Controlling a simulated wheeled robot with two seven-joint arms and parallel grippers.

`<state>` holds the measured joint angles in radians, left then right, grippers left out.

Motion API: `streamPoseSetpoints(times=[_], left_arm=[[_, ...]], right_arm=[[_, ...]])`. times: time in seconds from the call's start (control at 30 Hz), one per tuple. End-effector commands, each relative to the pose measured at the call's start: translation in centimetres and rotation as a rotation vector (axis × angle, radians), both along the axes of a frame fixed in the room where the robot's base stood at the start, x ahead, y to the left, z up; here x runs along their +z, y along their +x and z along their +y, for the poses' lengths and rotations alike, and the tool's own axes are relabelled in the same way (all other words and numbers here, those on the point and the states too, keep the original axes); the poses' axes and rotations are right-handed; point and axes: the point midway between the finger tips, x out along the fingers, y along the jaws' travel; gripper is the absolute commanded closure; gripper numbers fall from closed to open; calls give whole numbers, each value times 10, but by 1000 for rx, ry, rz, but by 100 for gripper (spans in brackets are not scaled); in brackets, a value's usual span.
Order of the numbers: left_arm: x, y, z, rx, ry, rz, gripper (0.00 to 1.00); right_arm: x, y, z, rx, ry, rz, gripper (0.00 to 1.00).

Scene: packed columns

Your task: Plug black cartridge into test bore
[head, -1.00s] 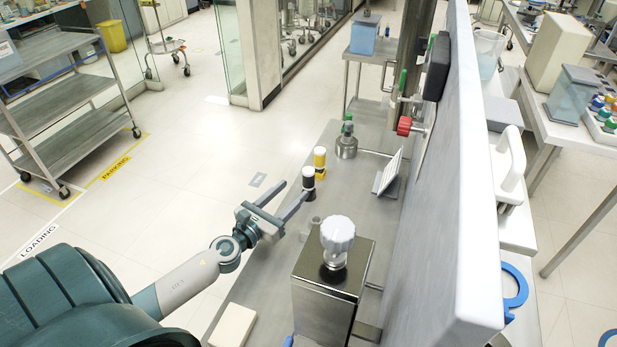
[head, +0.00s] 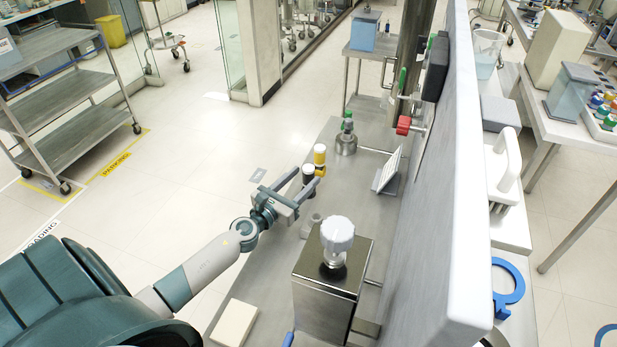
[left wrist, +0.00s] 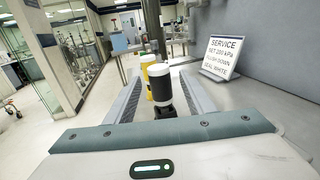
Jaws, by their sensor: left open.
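The black cartridge (head: 308,169), with a white band, stands upright on the steel bench; it also shows in the left wrist view (left wrist: 159,84). My left gripper (head: 307,180) is open, its two fingers pointing at the cartridge. In the left wrist view the black cartridge appears between the fingers (left wrist: 160,92), with a gap on each side. A yellow cartridge (head: 319,154) stands just behind it. A small grey upright fitting (head: 312,221) is on the bench in front of the gripper; I cannot tell whether it is the test bore. My right gripper is out of view.
A steel box with a white knob (head: 337,234) stands close on the near right. A round metal fitting (head: 346,145) with a green top is farther back. A sign (head: 387,170) stands by the tall panel (head: 465,170) bounding the right. A pale block (head: 234,323) lies in front.

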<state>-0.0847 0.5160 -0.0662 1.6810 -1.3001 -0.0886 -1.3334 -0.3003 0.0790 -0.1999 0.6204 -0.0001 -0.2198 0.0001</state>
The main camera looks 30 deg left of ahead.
Motion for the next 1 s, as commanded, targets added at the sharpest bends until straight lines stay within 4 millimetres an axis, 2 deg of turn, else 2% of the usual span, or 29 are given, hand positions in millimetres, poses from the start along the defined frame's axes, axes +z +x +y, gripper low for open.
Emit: streamPoseSetpoints(times=[0.1,0.3,0.8,0.83,0.87,1.0], left_arm=[[1,17,0,2,-2,-2,51],[0,34,0,1,0,-1,51],[0,35,0,0,1,0,51],[0,35,0,0,1,0,53],[-1,35,0,0,1,0,60],[0,35,0,0,1,0,94]], right_arm=[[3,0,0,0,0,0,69],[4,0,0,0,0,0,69],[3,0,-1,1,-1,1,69],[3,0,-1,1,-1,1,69],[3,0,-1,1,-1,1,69],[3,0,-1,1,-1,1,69]])
